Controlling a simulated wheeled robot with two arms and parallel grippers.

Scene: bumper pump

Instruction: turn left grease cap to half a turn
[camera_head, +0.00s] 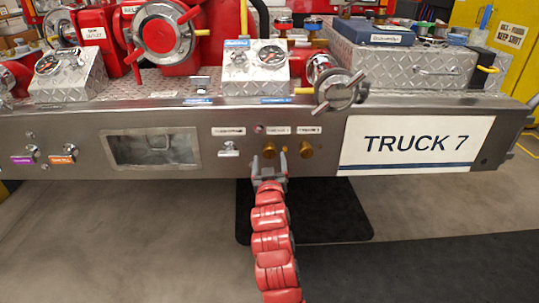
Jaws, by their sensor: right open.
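Two brass grease caps sit side by side on the front face of the steel bumper. The left grease cap (269,150) is under a small white label, and the right grease cap (306,150) is under another. My right gripper (269,162) comes up from below on its red arm. Its grey fingers are open and spread to either side, just below the left cap. The cap shows above and between the fingertips. I cannot tell whether they touch it. My left gripper is not in view.
The bumper (80,120) spans the view. A small metal switch (228,149) sits left of the caps, and a capped outlet with handles (338,91) juts out above right. The TRUCK 7 plate (415,145) is at right. Dark mats and open floor lie below.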

